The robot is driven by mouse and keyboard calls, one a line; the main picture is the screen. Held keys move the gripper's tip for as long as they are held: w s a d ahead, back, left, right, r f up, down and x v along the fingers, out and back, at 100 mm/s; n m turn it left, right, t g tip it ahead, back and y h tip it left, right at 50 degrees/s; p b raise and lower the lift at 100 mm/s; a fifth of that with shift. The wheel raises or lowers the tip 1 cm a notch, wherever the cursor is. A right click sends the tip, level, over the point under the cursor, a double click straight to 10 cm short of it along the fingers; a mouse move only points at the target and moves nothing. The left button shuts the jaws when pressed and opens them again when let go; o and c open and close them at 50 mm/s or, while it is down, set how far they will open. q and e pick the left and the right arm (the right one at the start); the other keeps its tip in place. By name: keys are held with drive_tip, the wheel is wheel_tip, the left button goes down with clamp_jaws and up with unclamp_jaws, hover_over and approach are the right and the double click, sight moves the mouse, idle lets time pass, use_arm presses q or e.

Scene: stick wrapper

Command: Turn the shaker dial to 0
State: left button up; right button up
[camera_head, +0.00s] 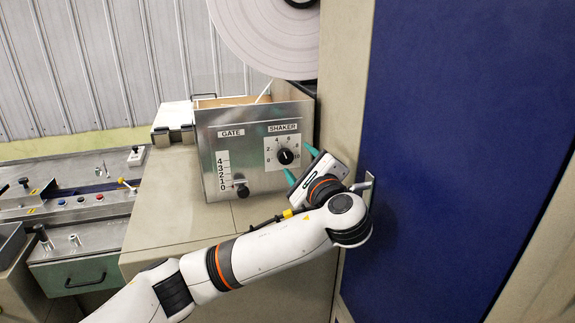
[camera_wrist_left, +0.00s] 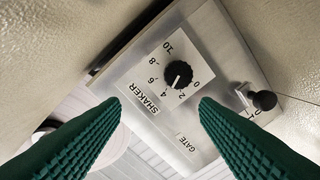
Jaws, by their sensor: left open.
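The shaker dial (camera_head: 285,156) is a round black knob on the metal front panel, on a white scale plate marked 0 to 10. It also shows in the left wrist view (camera_wrist_left: 178,75). Its white pointer mark appears to lie toward the 2 to 4 side; the exact reading is hard to tell. My left gripper (camera_head: 300,164) is open, its green fingers just right of the dial in the head view. In the left wrist view the fingertips (camera_wrist_left: 160,104) stand apart on either side below the dial, with nothing between them. My right gripper is not in view.
The gate lever (camera_head: 242,189) with a black knob sits lower left on the same panel. A blue door (camera_head: 460,150) with a metal handle (camera_head: 366,187) stands right, close to my left wrist. A large white roll (camera_head: 265,35) hangs above the box.

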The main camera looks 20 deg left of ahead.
sight(288, 160)
use_arm(q)
drive_tip(key=w+a+f, duration=0.1)
drive_tip(key=w, duration=0.1)
drive_tip(key=w+a+f, duration=0.1)
drive_tip(key=w+a, duration=0.1)
drive_tip(key=w+a+f, duration=0.1)
drive_tip(key=w+a, duration=0.1)
drive_tip(key=w, duration=0.1)
drive_tip(key=shift+f, duration=0.1)
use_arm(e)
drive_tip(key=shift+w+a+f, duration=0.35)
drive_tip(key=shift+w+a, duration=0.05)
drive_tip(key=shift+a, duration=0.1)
use_arm(q)
drive_tip(key=c, duration=1)
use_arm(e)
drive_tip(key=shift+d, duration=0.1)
